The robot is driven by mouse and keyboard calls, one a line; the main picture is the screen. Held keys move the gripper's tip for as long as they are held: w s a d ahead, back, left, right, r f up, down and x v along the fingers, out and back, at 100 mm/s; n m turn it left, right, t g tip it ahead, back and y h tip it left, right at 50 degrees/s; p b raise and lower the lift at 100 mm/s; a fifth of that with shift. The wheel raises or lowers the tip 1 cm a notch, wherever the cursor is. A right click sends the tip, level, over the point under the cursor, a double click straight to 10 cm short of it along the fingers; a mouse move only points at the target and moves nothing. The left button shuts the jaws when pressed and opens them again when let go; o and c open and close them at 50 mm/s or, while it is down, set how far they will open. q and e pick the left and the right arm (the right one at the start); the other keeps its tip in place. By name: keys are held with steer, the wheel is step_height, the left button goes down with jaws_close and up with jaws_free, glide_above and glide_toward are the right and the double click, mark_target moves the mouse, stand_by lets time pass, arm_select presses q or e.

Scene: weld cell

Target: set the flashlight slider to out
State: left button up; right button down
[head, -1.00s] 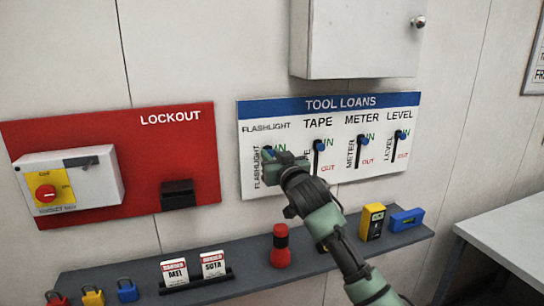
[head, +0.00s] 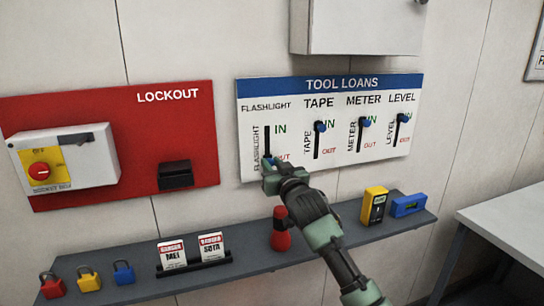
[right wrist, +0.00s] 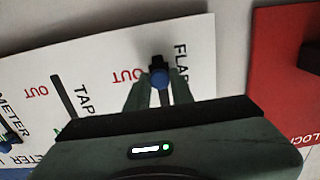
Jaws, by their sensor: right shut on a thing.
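The tool loans board (head: 330,88) is white with a blue top band and has several vertical slots. The flashlight slider's blue knob (right wrist: 159,77) is at the lower end of its slot, beside the red OUT label (right wrist: 127,76). Its bare black slot (head: 267,138) shows above my gripper, with the green IN label (head: 280,128) near the top. My right gripper (head: 269,163) is shut on this knob, with a finger on each side in the right wrist view. In the head view the gripper mostly covers the knob. My left gripper is not in view.
The tape (head: 321,126), meter (head: 365,121) and level (head: 404,117) knobs sit high in their slots by IN. A shelf (head: 140,290) below holds padlocks, tags, a red flashlight (head: 281,238), a yellow meter (head: 375,205) and a blue level (head: 408,206). A red lockout board (head: 190,135) is left.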

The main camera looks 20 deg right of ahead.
steer(key=shift+f, duration=0.5)
steer(key=c, duration=1.2)
jaws_free()
steer(key=shift+c, duration=0.2)
steer(key=shift+s, duration=0.1)
steer(key=s+b, duration=0.2)
steer(key=s, duration=0.5)
steer(key=shift+s+d, duration=0.15)
steer(key=shift+s, duration=0.2)
steer(key=shift+f, duration=0.1)
